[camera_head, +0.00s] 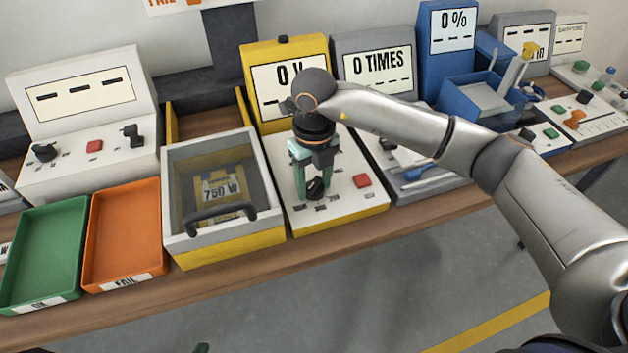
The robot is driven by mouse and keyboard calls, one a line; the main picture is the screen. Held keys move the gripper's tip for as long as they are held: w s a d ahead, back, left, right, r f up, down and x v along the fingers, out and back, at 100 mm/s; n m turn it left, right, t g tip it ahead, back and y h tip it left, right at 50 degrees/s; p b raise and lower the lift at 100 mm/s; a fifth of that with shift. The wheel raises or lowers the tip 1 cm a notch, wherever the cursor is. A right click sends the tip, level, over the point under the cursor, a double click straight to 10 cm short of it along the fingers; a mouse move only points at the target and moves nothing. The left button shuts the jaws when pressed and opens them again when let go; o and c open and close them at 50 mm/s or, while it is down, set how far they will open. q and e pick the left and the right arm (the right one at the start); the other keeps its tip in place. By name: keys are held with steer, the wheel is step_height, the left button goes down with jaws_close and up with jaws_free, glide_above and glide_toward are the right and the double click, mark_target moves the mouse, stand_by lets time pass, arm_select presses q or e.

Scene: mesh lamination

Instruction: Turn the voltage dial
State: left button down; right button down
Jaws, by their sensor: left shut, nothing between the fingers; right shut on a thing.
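The yellow and white voltage station has a display (290,84) reading "0 V" and a sloped white panel (345,205). On the panel is a black voltage dial (316,188). My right gripper (315,192) points down over the panel from above, its green fingers shut on the dial, one on each side. The fingers partly hide the dial and the markings around it. A red button (362,181) is just right of the gripper. Of my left gripper (202,348) only a small green tip shows at the bottom edge, shut and empty, away from the table.
Orange (124,240) and green (45,252) trays lie further left.

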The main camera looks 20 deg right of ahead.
mark_target(314, 183)
steer(key=shift+c, duration=1.5)
jaws_free()
steer(key=shift+r, duration=0.1)
step_height(314, 183, up, 12)
steer(key=shift+r+b, duration=0.2)
steer(key=shift+b, duration=0.25)
